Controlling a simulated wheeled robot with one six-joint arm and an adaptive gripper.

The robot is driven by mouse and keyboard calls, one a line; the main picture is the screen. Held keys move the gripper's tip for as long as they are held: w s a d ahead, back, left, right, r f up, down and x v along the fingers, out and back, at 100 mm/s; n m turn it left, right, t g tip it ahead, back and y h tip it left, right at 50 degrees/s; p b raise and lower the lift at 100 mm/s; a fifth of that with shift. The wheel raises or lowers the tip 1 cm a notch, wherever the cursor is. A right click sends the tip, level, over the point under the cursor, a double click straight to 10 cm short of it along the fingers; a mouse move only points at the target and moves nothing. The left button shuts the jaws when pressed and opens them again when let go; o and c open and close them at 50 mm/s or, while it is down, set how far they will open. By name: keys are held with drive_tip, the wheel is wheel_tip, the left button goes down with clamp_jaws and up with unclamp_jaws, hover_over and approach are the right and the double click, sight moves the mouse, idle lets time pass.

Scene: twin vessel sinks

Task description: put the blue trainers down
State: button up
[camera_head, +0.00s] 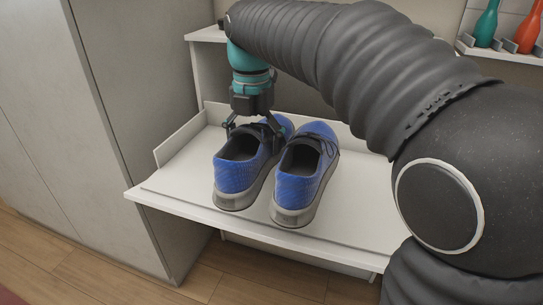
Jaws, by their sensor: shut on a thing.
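The blue trainers (318,165) are a pair with grey soles, dark linings and dark laces, side by side with their heels toward me. They are over a white shelf board (160,188); the soles look at or very near its surface, and I cannot tell whether they touch it. My gripper (253,128) comes down from above and is shut on the trainers, at the left shoe near its opening and laces. The fingertips are partly hidden against the shoe.
The white shelf has a low raised edge at its left and back. A tall grey panel (130,110) stands at the left. A teal bottle (486,24) and an orange-red bottle (529,33) stand on an upper right shelf. Bare shelf shows left of the shoes.

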drive_tip(key=w+f, duration=0.1)
drive_tip(key=w, duration=0.2)
drive_tip(key=w+d+f, duration=0.1)
drive_tip(key=w+f, duration=0.1)
drive_tip(key=w, duration=0.1)
drive_tip(key=w+d+f, duration=0.1)
drive_tip(key=w+f, duration=0.1)
drive_tip(key=w, duration=0.1)
drive_tip(key=shift+f, duration=2.2)
drive_tip(key=o, duration=1.5)
drive_tip(key=shift+f, duration=0.1)
drive_tip(key=shift+c, duration=0.2)
